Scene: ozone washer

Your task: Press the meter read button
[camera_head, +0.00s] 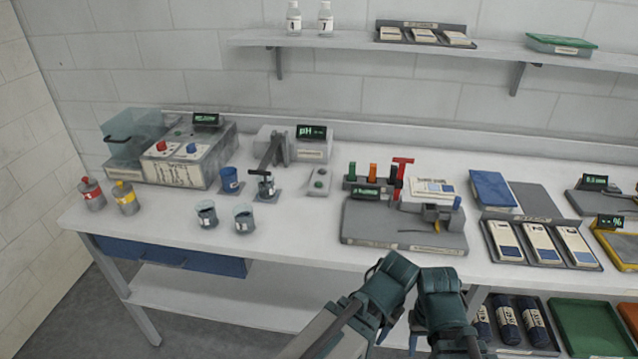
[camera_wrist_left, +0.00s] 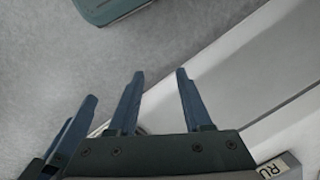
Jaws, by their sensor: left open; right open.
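The pH meter (camera_head: 297,145) stands at the back middle of the bench, with a lit dark display marked pH. I cannot read which one is the read button. My left gripper (camera_head: 392,273) and my right gripper (camera_head: 438,281) are side by side at the bench's front edge, to the right of and well in front of the box. In the left wrist view my left gripper (camera_wrist_left: 159,73) has its fingers apart with nothing between them. My right gripper is also open; its fingertips are hard to make out.
Two cups (camera_head: 243,218) and a blue cup (camera_head: 230,181) stand left of the box. A tube rack (camera_head: 375,186) and a grey tray (camera_head: 365,226) stand right of it. White bench top (camera_head: 290,245) is clear in front of the box.

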